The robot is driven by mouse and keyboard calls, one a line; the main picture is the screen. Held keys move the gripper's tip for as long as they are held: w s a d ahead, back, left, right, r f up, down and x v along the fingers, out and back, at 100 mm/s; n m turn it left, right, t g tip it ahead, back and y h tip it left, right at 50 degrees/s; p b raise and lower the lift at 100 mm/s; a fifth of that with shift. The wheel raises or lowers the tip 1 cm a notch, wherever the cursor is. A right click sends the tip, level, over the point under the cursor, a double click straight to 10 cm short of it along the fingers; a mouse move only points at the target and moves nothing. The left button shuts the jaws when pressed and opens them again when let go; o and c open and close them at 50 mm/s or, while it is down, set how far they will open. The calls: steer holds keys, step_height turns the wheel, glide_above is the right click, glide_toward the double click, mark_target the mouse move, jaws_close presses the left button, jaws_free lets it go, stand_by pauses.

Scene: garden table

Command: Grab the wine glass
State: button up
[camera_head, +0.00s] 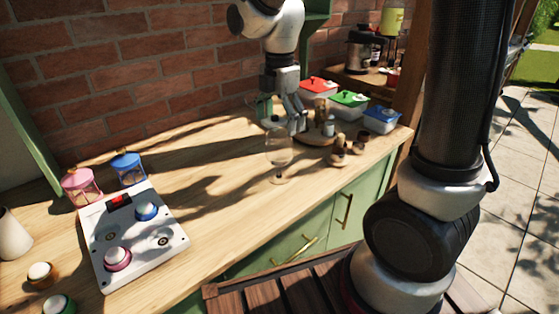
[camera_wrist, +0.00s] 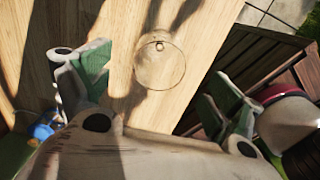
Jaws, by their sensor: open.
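The wine glass (camera_head: 279,153) is clear and stands upright on the wooden counter, near its front edge. It also shows from above in the wrist view, as a faint round outline (camera_wrist: 160,65). My gripper (camera_head: 284,118) is above and just behind the glass in the head view. In the wrist view my gripper (camera_wrist: 158,88) has its green-padded fingers wide apart, with the glass in the gap ahead of them. My gripper is open and holds nothing. Whether a finger touches the glass cannot be told from the head view.
Right of the glass are a round wooden tray (camera_head: 318,139) with small items and lidded boxes with red (camera_head: 318,88), green (camera_head: 349,101) and blue (camera_head: 382,119) lids. A white button panel (camera_head: 132,235) lies at left. The counter (camera_head: 215,190) between panel and glass is clear.

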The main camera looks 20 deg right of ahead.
mark_target(279, 146)
step_height(279, 146, down, 8)
steer(key=shift+a+r, duration=0.1)
stand_by(0.4)
steer(key=c, duration=1.2)
